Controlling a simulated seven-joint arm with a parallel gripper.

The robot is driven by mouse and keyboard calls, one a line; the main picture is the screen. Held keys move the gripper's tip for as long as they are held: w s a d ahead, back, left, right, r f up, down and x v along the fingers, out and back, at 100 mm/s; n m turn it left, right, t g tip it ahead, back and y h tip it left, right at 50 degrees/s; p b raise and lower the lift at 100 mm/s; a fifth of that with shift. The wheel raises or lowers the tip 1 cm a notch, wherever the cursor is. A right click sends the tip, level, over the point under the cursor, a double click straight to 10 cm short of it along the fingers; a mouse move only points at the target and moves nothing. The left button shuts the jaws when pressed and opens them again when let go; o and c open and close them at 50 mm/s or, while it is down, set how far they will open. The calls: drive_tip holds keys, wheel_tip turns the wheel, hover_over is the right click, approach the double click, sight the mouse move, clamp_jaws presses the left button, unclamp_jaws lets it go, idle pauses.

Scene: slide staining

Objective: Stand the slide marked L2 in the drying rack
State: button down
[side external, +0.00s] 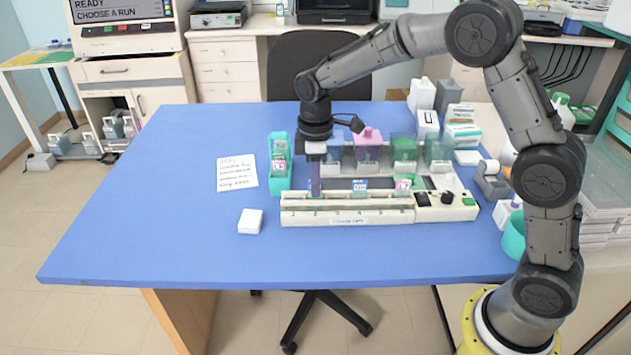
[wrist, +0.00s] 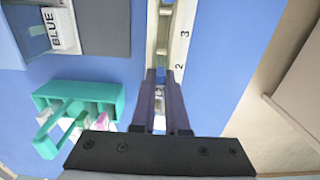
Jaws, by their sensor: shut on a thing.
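My gripper (side external: 315,188) points straight down at the left end of the long white drying rack (side external: 347,214). In the wrist view its two purple fingers (wrist: 162,92) are close together over the rack (wrist: 180,45), below the number 2. They are shut on a thin thing, apparently a slide, mostly hidden between them; its mark cannot be read. I cannot tell whether it touches the rack. A slide with a blue label (side external: 360,185) and one with a pink label (side external: 403,184) show behind the rack; their marks are too small to read.
A teal holder (side external: 280,180) with a pink-labelled slide stands just left of my gripper. Staining jars (side external: 367,145) stand in a row behind. A handwritten note (side external: 237,172) and a white block (side external: 250,221) lie left. The blue table (side external: 150,230) is clear at front left.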

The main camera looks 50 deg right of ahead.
drive_tip(key=shift+f, duration=0.2)
drive_tip(key=c, duration=0.8)
unclamp_jaws()
drive_tip(key=shift+c, duration=0.2)
wheel_tip(320, 180, up, 14)
